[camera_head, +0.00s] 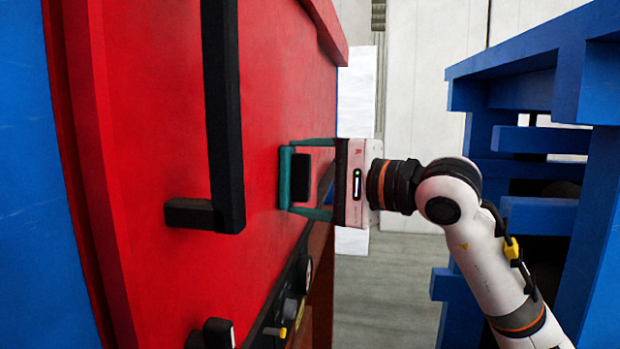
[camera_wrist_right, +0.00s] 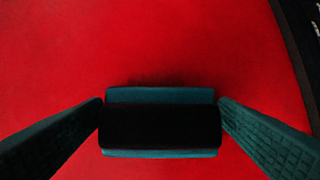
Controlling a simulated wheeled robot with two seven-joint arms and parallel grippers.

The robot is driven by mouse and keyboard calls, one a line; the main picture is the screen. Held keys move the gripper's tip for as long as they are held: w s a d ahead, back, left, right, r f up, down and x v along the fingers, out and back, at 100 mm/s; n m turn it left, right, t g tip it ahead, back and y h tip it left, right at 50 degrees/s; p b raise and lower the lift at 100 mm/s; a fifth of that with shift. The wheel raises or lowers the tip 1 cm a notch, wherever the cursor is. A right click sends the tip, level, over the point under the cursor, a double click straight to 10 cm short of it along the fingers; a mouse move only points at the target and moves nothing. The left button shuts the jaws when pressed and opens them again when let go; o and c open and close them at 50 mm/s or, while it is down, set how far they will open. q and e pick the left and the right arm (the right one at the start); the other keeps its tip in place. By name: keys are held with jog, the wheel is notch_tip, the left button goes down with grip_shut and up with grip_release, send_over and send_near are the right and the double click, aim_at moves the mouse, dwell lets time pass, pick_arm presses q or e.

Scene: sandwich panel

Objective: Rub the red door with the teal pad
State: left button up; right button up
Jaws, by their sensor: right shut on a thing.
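The red door (camera_head: 165,110) is a large upright red panel in the left half of the head view. It fills most of the right wrist view (camera_wrist_right: 150,40). My right gripper (camera_head: 300,178) reaches in from the right, its two teal fingers closed on the ends of the teal pad's black grip. The teal pad (camera_head: 285,176) faces the door, against it or very close; contact is hard to tell. In the right wrist view the pad's teal edge (camera_wrist_right: 160,95) shows around its black grip, flat to the red surface. My left gripper is out of view.
A long black handle (camera_head: 224,110) sticks out from the door left of the pad. Dark knobs and a lower rail (camera_head: 290,295) lie below. Blue shelving (camera_head: 560,60) stands at right behind my right arm. Open grey floor (camera_head: 385,300) shows between.

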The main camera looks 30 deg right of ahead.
jog(key=shift+r+p, duration=0.45)
jog(key=shift+r, duration=0.35)
jog(key=shift+w+d, duration=0.6)
jog(key=shift+w, duration=0.15)
jog(key=w+d+p, duration=0.1)
jog(key=w+d, duration=0.4)
jog(key=w, duration=0.2)
jog(key=shift+w+d, duration=0.2)
jog(key=shift+f, duration=0.1)
jog(key=s+d+b, duration=0.1)
jog(key=d, duration=0.1)
jog(key=s+d+b, duration=0.1)
jog(key=s+d, duration=0.1)
jog(key=shift+s+d, duration=0.3)
jog(key=shift+d, duration=0.05)
